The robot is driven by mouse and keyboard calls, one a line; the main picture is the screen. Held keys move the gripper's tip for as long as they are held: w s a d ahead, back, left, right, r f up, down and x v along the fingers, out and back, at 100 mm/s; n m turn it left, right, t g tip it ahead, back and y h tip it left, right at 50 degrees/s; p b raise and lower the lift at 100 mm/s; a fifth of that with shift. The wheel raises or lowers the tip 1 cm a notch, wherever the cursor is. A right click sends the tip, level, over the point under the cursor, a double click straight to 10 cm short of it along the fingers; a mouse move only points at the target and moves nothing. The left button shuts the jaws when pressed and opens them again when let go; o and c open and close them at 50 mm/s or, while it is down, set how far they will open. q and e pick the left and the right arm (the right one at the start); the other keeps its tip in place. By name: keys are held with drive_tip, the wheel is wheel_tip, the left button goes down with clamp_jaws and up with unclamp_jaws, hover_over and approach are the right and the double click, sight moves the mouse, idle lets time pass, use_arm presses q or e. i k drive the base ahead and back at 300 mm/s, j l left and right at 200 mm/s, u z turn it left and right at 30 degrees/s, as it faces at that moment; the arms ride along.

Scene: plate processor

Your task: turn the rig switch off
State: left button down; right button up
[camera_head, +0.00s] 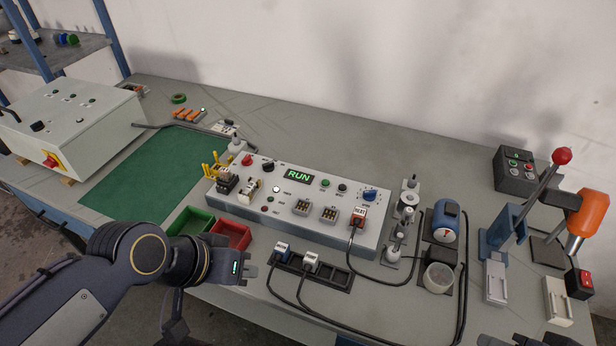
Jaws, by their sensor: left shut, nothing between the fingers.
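The test rig (320,232) is a pale grey sloped console in the middle of the bench. Its display (299,176) reads RUN in green. A white-and-dark switch (251,189) stands on the left part of its panel; I cannot tell which way it is set. A black knob (267,165) sits above it, and which control is the rig switch is not clear from here. My left gripper (250,271) is shut and empty in front of the console, below the red bin and apart from the panel.
Green (190,222) and red (232,235) bins stand close to my left gripper. A connector holder (335,278) with cabled plugs lies before the console. A lever press (515,226) stands right. The green mat (150,175) is mostly clear.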

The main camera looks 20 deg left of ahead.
sight(248, 160)
drive_tip(key=j+u, duration=0.1)
drive_tip(key=j, duration=0.45)
drive_tip(key=i+j+u, duration=0.1)
drive_tip(key=j, duration=0.4)
drive_tip(key=i+j+u, duration=0.1)
drive_tip(key=j, duration=0.45)
